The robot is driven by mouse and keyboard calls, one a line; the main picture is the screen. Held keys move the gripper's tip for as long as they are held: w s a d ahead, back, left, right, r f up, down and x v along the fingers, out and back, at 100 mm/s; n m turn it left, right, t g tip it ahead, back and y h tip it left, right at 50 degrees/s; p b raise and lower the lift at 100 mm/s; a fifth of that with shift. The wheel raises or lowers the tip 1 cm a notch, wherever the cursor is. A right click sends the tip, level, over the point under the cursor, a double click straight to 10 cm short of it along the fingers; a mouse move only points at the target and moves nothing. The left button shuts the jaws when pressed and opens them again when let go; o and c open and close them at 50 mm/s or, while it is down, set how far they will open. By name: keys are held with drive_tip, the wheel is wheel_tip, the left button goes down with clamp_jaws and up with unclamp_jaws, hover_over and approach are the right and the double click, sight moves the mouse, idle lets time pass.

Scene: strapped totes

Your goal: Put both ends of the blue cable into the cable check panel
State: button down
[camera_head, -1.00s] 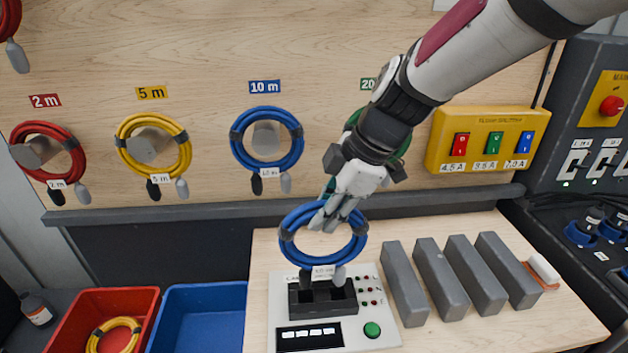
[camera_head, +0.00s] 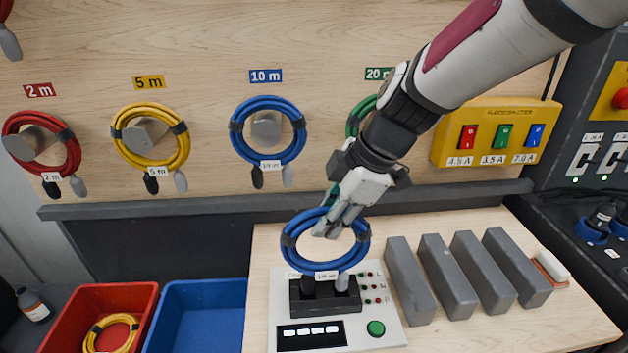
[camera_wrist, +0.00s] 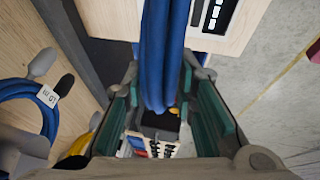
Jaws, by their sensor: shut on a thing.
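My gripper (camera_head: 334,222) is shut on the upper part of a coiled blue cable (camera_head: 326,265), which hangs upright above the cable check panel (camera_head: 357,330). In the wrist view the cable (camera_wrist: 165,50) runs between the teal finger pads. Its dark end plug (camera_head: 308,286) and grey end plug (camera_head: 342,282) point down at the panel's black socket block (camera_head: 325,303). Their lower tips appear to be in the block's openings, but I cannot tell how deep. A white tag hangs at the coil's bottom. The panel has a green button (camera_head: 376,328) and small red lights.
Several grey blocks (camera_head: 446,277) stand right of the panel. A red bin (camera_head: 140,296) holding a yellow cable and a blue bin (camera_head: 200,290) are at left. Red, yellow, blue (camera_head: 240,130) and green coils hang on the wall behind. A yellow switch box (camera_head: 490,125) is at right.

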drive_tip(key=shift+w+f+b, duration=0.1)
drive_tip(key=shift+f+b, duration=1.3)
drive_tip(key=shift+f, duration=0.2)
idle(1.6)
drive_tip(key=c, duration=1.2)
unclamp_jaws()
drive_tip(key=shift+f, duration=0.1)
drive_tip(key=v, duration=1.2)
drive_tip(key=s+d+f+m+h, duration=0.1)
drive_tip(key=s+d+m, duration=0.1)
drive_tip(key=s+m, duration=0.2)
drive_tip(key=s+d+f+m+t+h, duration=0.1)
drive_tip(key=s+d+m+h, duration=0.1)
drive_tip(key=s+m, duration=0.3)
drive_tip(key=s+d+f+m+t+h, duration=0.1)
drive_tip(key=s+d+m, duration=0.3)
drive_tip(key=m, duration=0.5)
drive_tip(key=shift+s+d+f+m+h, duration=0.2)
drive_tip(key=shift+s+m+h, duration=0.1)
drive_tip(key=shift+s+h, duration=0.1)
